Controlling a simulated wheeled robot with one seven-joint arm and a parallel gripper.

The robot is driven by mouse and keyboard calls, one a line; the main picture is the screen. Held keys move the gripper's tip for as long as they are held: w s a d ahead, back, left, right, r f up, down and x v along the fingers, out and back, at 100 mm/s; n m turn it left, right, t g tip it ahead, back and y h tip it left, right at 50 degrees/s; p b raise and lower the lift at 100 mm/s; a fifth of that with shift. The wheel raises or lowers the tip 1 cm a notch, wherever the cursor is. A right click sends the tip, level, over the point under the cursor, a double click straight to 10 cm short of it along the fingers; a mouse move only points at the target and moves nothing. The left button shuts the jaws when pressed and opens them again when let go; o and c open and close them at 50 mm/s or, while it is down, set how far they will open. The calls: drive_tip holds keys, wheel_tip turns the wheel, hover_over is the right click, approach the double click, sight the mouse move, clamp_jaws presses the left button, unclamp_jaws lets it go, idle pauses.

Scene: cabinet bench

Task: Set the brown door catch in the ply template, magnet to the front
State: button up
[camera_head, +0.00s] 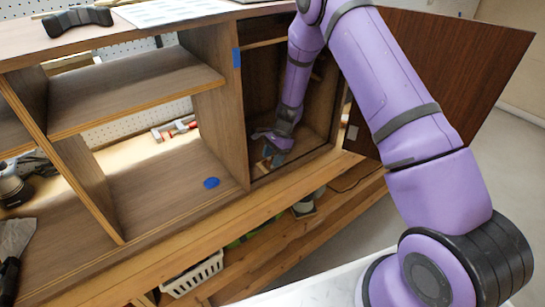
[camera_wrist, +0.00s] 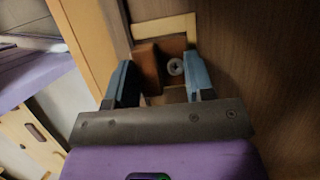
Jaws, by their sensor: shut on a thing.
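The brown door catch (camera_wrist: 148,66) is between the two blue fingers of my gripper (camera_wrist: 160,70) in the wrist view. A round grey disc, which looks like its magnet, shows on the right part of it. The pale ply template (camera_wrist: 164,27) borders the catch along the top and upper right. Whether the catch is seated in it or just above it, I cannot tell. In the head view my gripper (camera_head: 273,146) is low inside the right-hand cabinet bay, close to a pale wooden piece (camera_head: 263,167) on its floor. The catch is not clear there.
The dark door (camera_head: 455,60) is swung open to the right. A blue disc (camera_head: 211,183) lies in the open middle bay, which is mostly clear.

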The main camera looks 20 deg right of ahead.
drive_tip(key=shift+f, duration=0.5)
idle(0.5)
drive_tip(key=o, duration=1.2)
drive_tip(key=shift+r, duration=0.1)
drive_tip(key=shift+r, duration=3.65)
